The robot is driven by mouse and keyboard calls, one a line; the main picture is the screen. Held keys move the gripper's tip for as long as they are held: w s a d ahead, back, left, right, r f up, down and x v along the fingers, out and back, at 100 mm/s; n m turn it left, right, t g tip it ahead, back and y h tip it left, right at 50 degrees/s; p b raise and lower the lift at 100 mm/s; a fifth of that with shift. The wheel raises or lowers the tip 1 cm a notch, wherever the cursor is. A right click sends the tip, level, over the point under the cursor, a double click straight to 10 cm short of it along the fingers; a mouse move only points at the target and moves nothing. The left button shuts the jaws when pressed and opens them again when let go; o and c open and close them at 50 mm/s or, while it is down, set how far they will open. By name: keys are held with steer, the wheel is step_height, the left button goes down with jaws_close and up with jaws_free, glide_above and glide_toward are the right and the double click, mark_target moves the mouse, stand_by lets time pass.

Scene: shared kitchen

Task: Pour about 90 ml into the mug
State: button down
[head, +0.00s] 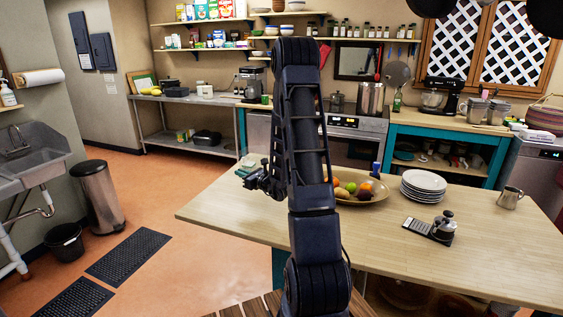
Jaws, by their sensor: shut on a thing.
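My gripper (254,178) is at the left far edge of the wooden island, left of my arm, and partly hidden by it. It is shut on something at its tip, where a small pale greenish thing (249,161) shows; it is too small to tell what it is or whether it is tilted. A silver metal vessel with a handle (509,198), which looks like a mug or jug, stands upright at the right end of the island, far from my gripper. I cannot see inside it. I cannot make out any other mug near my gripper.
The island's left front is clear. A trash bin (101,195) stands left.

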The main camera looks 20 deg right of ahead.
mark_target(252, 168)
steer(key=shift+m+h, duration=0.3)
steer(key=shift+h, duration=0.3)
steer(key=shift+d+f, duration=0.25)
steer(key=shift+f, duration=0.55)
steer(key=shift+d+f, duration=0.3)
steer(key=shift+f, duration=0.45)
steer(key=shift+d+f, duration=0.25)
steer(key=shift+f, duration=0.55)
steer(key=shift+w+r, duration=0.1)
steer(key=d+r+m, duration=0.1)
steer(key=w+r+m, duration=0.1)
steer(key=r+m, duration=0.1)
steer(key=d+r+m, duration=0.1)
steer(key=r+m, duration=0.1)
steer(key=shift+w+d+r, duration=0.2)
steer(key=shift+d+r, duration=0.05)
steer(key=shift+d, duration=0.1)
steer(key=w+d+r+m, duration=0.3)
steer(key=d+r+m, duration=0.2)
steer(key=r, duration=0.4)
steer(key=shift+m, duration=0.9)
steer(key=shift+w+d+r+m+p, duration=0.1)
steer(key=shift+d+r+m+p, duration=0.2)
steer(key=shift+d+r, duration=0.1)
